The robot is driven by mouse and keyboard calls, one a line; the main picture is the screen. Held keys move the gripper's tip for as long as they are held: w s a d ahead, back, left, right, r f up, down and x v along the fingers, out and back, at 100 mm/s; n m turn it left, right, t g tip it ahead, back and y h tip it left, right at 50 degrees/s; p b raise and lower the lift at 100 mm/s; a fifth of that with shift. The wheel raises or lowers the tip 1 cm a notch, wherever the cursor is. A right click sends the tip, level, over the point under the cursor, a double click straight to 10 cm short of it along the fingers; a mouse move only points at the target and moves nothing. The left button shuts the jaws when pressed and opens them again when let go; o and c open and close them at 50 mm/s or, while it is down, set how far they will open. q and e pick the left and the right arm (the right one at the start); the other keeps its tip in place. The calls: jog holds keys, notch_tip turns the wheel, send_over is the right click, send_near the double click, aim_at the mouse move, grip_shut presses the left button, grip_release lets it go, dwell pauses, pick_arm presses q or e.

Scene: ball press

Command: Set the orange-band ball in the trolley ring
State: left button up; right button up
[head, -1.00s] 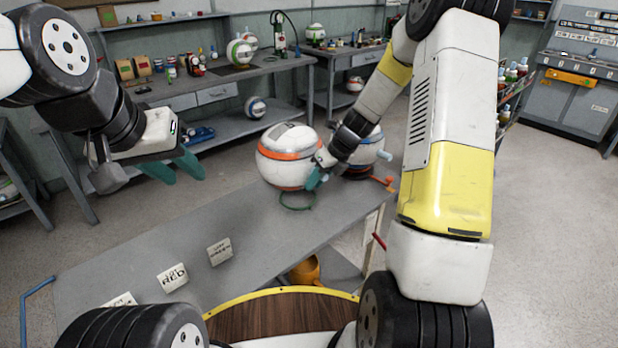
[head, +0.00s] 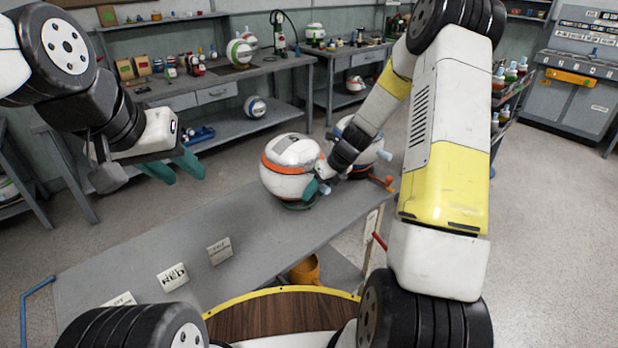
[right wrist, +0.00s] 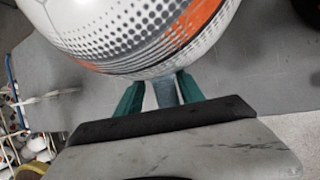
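The orange-band ball (head: 288,153), white with dark dots and an orange stripe, is at the far end of the grey tabletop (head: 190,265). It covers most of a dark green ring (head: 297,206), whose front edge shows under it; I cannot tell if it is fully seated. My right gripper (head: 316,188) is at the ball's right side, shut on its pale blue-grey peg. In the right wrist view the peg (right wrist: 165,92) is between the green fingers, with the ball (right wrist: 130,30) above. My left gripper (head: 175,170) is open and empty, left of the tabletop.
A second ball (head: 362,152) with blue parts stands just behind my right gripper. Label cards (head: 172,277) stand along the tabletop's near side. An orange container (head: 305,270) is below its near edge. Workbenches (head: 230,75) line the back wall. The tabletop's middle is clear.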

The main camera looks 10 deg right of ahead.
jog(key=shift+r, duration=0.1)
jog(key=shift+w+r, duration=0.1)
jog(key=shift+r, duration=0.1)
jog(key=s+d+r+n, duration=0.2)
jog(key=s+r+n, duration=0.1)
jog(key=r, duration=0.5)
jog(key=s+d+r+n, duration=0.2)
jog(key=s+r, duration=0.1)
jog(key=r, duration=0.6)
jog(key=s+a+r+n+t+h, duration=0.1)
jog(key=s+r+n, duration=0.4)
jog(key=s+n, duration=0.6)
jog(key=s+a+r+n+t+h, duration=0.1)
jog(key=s+r+n+t, duration=0.1)
jog(key=s+r+n, duration=0.4)
jog(key=s+n, duration=0.5)
jog(key=n, duration=0.3)
jog(key=shift+r+n+t+h, duration=0.25)
jog(key=shift+n+t+h, duration=0.05)
jog(key=shift+h, duration=0.1)
